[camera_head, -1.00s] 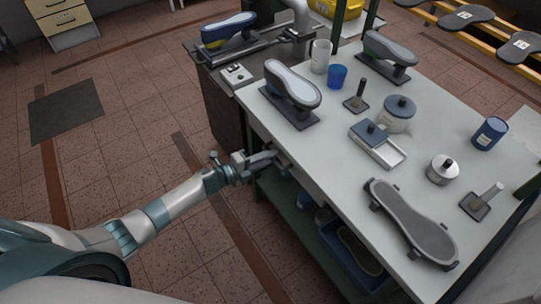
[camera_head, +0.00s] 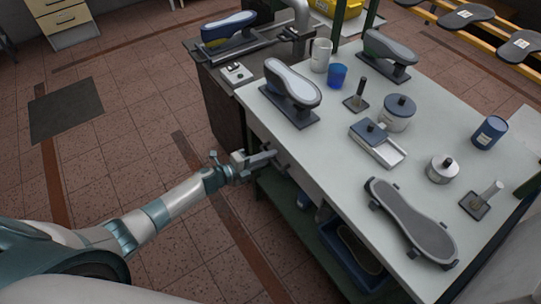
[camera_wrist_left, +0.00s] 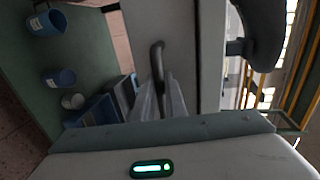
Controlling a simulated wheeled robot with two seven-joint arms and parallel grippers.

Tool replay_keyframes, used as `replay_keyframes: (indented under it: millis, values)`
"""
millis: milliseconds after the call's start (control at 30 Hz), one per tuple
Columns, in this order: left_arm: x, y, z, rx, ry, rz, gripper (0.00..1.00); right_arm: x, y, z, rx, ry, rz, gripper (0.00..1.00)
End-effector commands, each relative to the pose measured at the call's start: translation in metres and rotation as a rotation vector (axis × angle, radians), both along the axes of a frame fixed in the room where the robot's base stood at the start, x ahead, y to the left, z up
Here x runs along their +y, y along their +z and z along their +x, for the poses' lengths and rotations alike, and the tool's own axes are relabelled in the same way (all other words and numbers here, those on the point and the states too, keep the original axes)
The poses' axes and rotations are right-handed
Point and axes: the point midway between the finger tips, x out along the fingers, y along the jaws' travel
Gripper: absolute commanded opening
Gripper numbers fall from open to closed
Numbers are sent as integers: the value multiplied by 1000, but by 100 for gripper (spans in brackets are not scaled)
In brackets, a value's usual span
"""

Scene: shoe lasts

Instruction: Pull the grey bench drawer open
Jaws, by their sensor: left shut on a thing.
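The grey bench drawer is under the left edge of the pale worktop, and its front (camera_head: 304,181) shows partly in the head view. In the left wrist view the drawer front (camera_wrist_left: 182,30) is a plain grey panel with a dark bar handle (camera_wrist_left: 157,58). My left gripper (camera_head: 274,157) is at the drawer front, its fingers shut on the handle; the fingers also show in the left wrist view (camera_wrist_left: 160,100). I cannot tell whether the drawer stands slightly out. The drawer's inside is hidden. My right gripper is not in view.
The worktop (camera_head: 330,135) holds a shoe last (camera_head: 292,88), a blue cup (camera_head: 337,76), a lidded pot (camera_head: 397,112) and a dark sole form (camera_head: 411,220). A blue bin (camera_head: 345,255) stands on the green shelf below.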

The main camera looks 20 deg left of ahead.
Motion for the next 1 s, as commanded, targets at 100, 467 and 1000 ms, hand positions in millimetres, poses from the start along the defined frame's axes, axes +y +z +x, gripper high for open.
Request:
replay_keyframes:
  millis: [100,467,1000]
  values:
    - [10,-1,-13,2,0,2,0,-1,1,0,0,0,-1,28]
    - [61,-3,-78,5,0,4,0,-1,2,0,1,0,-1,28]
    - [152,-3,-196,5,0,3,0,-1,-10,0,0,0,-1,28]
